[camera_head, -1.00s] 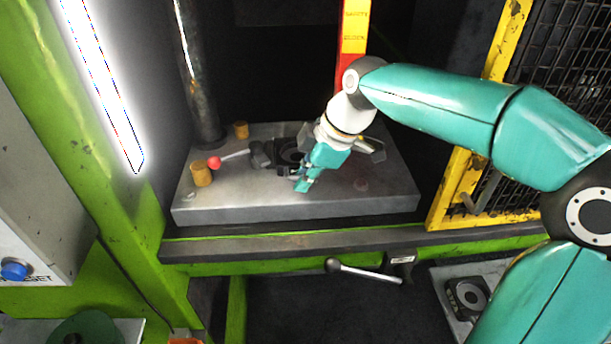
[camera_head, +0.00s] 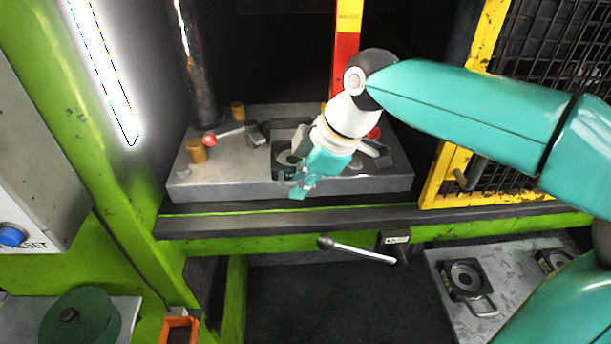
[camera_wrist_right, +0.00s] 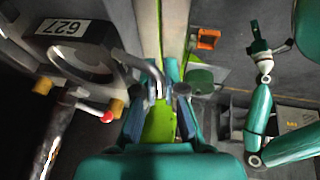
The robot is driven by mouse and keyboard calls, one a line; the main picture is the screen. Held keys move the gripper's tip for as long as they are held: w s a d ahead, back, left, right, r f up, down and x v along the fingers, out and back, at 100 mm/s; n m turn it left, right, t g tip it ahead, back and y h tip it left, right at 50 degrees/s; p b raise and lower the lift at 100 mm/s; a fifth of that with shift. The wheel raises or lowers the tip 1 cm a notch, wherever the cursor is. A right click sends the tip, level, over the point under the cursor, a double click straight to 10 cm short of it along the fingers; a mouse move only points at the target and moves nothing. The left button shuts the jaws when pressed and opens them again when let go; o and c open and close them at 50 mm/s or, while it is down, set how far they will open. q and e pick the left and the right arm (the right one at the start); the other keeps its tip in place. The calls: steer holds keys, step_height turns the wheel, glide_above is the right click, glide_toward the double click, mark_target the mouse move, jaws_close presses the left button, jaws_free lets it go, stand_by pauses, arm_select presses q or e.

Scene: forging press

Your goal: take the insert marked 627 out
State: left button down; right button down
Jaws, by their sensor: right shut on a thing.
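The insert marked 627 (camera_wrist_right: 93,58) is a dark block with a round bore and a white label, seen upper left in the right wrist view. In the head view the insert (camera_head: 283,172) shows partly behind my right gripper, at the front part of the grey die block (camera_head: 225,187). My right gripper (camera_wrist_right: 160,92) is shut on the insert's bent metal handle; it also shows in the head view (camera_head: 300,185). Whether the insert still touches the block is hard to tell. My left gripper (camera_wrist_right: 262,48) shows small in the wrist view; its jaws are unclear.
A red-knobbed clamp lever (camera_head: 230,133) is left of the insert; another red knob (camera_head: 374,132) is right. A black-knobbed lever (camera_head: 360,250) projects below the press edge. Other inserts (camera_head: 464,280) lie on a grey plate (camera_head: 440,262) lower right. A yellow mesh guard (camera_head: 445,180) stands right.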

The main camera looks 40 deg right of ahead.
steer(key=shift+s+a+f, duration=0.1)
steer(key=shift+s+a, duration=0.2)
steer(key=shift+s, duration=0.25)
steer(key=shift+s+a, duration=0.3)
steer(key=shift+s, duration=0.2)
steer(key=c, duration=1.2)
jaws_free()
steer(key=v, duration=1.2)
